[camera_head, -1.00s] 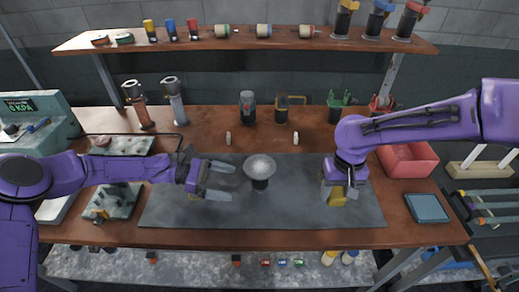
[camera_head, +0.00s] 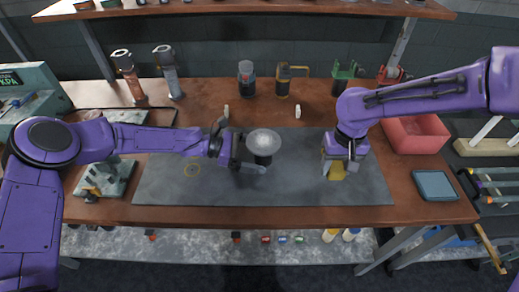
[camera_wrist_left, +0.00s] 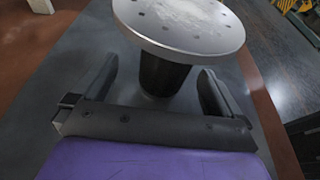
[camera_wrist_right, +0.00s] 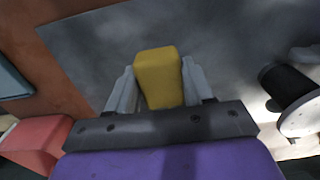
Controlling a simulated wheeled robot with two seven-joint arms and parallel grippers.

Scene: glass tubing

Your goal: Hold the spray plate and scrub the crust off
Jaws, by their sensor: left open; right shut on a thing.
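The spray plate (camera_head: 263,141) is a round grey metal disc with small holes, on a black stem (camera_wrist_left: 160,75) near the middle of the mat. A whitish crust patch (camera_wrist_left: 190,14) lies on its top. My left gripper (camera_head: 242,150) is open, its fingers on either side of the stem below the disc. They look apart from the stem; contact is not clear. My right gripper (camera_head: 335,160) is shut on a yellow block (camera_wrist_right: 158,75), to the right of the plate, low over the mat. The plate also shows at the right wrist view's edge (camera_wrist_right: 303,120).
The grey mat (camera_head: 220,187) is bare around the plate. Two small pale pegs stand behind it, the left one (camera_head: 226,112) and the right one (camera_head: 298,113). A red bin (camera_head: 415,137) and a blue-grey pad (camera_head: 435,185) are at right. Pump fittings stand at the back.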

